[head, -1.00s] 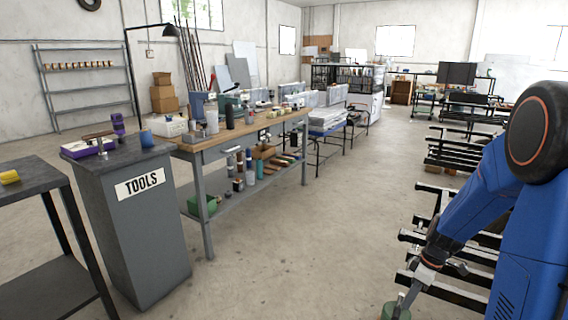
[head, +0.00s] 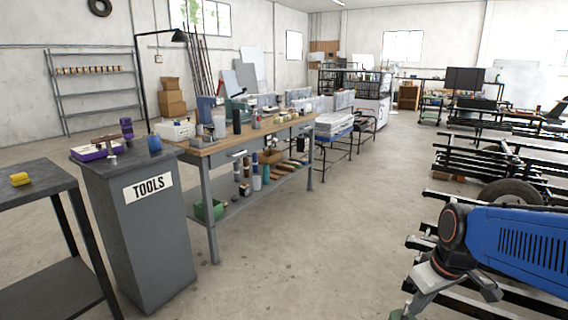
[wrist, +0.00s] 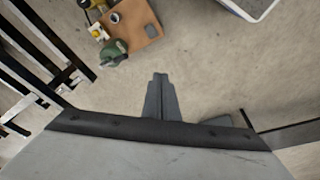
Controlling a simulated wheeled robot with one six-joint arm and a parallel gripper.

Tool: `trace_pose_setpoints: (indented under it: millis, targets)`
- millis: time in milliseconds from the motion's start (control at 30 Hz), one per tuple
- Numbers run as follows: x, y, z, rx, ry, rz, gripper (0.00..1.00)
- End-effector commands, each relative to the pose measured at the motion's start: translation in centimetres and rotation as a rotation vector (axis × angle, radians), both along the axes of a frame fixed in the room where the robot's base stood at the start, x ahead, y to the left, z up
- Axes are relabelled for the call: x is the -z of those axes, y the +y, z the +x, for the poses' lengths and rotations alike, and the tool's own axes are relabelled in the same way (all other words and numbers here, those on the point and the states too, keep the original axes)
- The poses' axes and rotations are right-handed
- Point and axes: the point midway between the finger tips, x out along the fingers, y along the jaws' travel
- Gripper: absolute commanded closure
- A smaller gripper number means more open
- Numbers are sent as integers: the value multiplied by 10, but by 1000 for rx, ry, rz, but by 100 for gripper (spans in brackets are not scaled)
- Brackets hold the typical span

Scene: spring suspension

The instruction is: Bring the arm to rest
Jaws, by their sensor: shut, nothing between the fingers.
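My arm, blue with a dark joint and grey end parts, is folded low at the lower right of the head view. My gripper (wrist: 159,78) shows in the wrist view with its two grey fingers pressed together and nothing between them. It points out over the bare concrete floor. In the head view the fingers cannot be made out clearly at the bottom edge.
Black frames with a tyre (head: 511,194) stand close by my arm at right. A grey tools cabinet (head: 150,235) and a workbench (head: 210,155) stand at left. The wrist view shows a brown board (wrist: 130,32) with a green item (wrist: 115,53). The middle floor is clear.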

Motion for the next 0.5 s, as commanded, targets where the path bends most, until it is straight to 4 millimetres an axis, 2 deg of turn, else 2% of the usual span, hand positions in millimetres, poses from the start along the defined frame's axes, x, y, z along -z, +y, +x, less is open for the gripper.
trace_pose_setpoints:
  millis: [200,500]
  targets:
    - [-22,12,-39,120,-68,7,100]
    - [-37,19,-84,273,-147,38,100]
